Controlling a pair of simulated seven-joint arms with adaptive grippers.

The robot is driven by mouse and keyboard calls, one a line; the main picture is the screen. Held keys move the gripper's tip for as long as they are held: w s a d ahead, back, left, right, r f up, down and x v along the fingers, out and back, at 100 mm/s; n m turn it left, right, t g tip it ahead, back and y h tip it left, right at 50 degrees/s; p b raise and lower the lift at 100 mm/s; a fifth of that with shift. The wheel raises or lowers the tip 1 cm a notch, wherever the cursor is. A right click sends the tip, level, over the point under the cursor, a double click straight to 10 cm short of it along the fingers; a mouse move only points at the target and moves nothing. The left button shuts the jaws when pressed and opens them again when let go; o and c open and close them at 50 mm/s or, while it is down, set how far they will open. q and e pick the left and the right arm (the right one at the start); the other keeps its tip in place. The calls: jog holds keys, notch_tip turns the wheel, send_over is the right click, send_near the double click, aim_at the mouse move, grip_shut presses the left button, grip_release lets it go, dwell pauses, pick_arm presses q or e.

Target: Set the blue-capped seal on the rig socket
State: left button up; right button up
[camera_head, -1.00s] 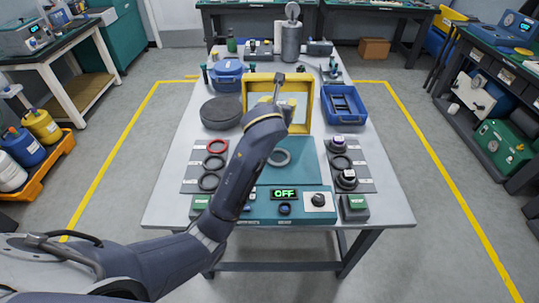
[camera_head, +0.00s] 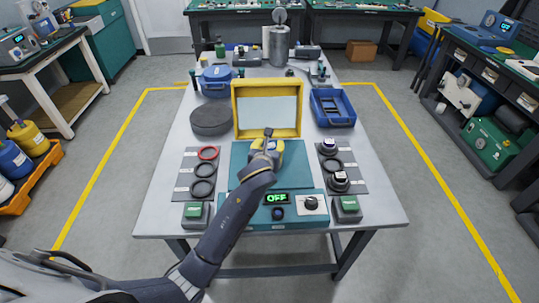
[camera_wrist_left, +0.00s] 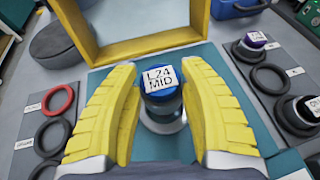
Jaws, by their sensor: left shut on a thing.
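The blue-capped seal (camera_wrist_left: 161,92), with a white label reading "L24 MID", is between the yellow fingers of my left gripper (camera_wrist_left: 163,100). In the head view the left gripper (camera_head: 268,153) is over the rig's teal plate (camera_head: 240,158), in front of the yellow frame, and hides the socket. In the wrist view the grey ring of the rig socket (camera_wrist_left: 166,124) shows right below the blue cap. I cannot tell whether the seal touches the socket. My right gripper is not in view.
A yellow frame (camera_head: 236,108) stands behind the plate. Loose rings, one red (camera_head: 208,153), lie on the left mat, and two capped seals (camera_head: 328,146) on the right mat. A blue tray (camera_head: 333,121) stands at the right. The panel (camera_head: 277,197) reads OFF.

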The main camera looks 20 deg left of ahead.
pick_arm(q)
jog(key=shift+f, duration=1.85)
jog(key=shift+f, duration=0.1)
jog(key=o, duration=1.5)
jog(key=shift+f, duration=0.1)
jog(key=v, duration=1.2)
